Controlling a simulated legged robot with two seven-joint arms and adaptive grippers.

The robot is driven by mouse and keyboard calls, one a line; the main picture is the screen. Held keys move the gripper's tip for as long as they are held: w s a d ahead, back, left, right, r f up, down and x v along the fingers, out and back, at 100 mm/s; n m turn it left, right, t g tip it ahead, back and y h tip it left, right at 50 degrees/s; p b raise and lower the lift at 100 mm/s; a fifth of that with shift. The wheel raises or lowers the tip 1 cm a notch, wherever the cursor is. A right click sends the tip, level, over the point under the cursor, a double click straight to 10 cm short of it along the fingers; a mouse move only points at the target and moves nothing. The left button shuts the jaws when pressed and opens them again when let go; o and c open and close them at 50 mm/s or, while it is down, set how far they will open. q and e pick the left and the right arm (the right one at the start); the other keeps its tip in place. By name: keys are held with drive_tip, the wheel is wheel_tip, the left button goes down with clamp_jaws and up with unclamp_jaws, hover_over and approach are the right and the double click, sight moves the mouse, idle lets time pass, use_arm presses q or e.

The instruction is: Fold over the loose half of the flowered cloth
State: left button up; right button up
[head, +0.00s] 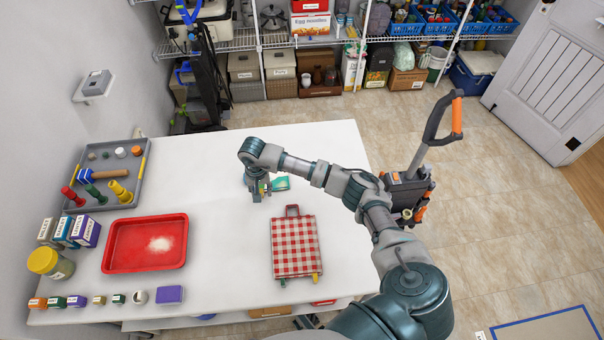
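A small teal-green piece (281,184) lies on the white table just right of my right gripper; it may be the flowered cloth, but it is too small to make out flowers or a fold. My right gripper (259,196) points down at the table beside it. A bit of green and yellow shows by its fingers. The gripper and wrist hide part of this spot, and I cannot tell whether the fingers are open or shut. A red-and-white checked cloth item (294,247) with a handle-like loop lies nearer the front. My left gripper is not in view.
On the white table (330,145), a red tray (120,265) with white powder and a grey tray (133,152) with tools stand left. Boxes, a yellow-lidded jar (45,262) and small blocks line the left and front edges. The table's back part is clear.

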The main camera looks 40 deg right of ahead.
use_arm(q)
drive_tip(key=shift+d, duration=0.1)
use_arm(e)
drive_tip(key=shift+r+p, duration=1.55)
drive_tip(key=shift+r, duration=1.7)
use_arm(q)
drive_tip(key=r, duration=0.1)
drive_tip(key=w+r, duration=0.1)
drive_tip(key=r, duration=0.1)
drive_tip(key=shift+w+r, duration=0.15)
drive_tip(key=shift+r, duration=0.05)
use_arm(e)
drive_tip(key=shift+r, duration=0.3)
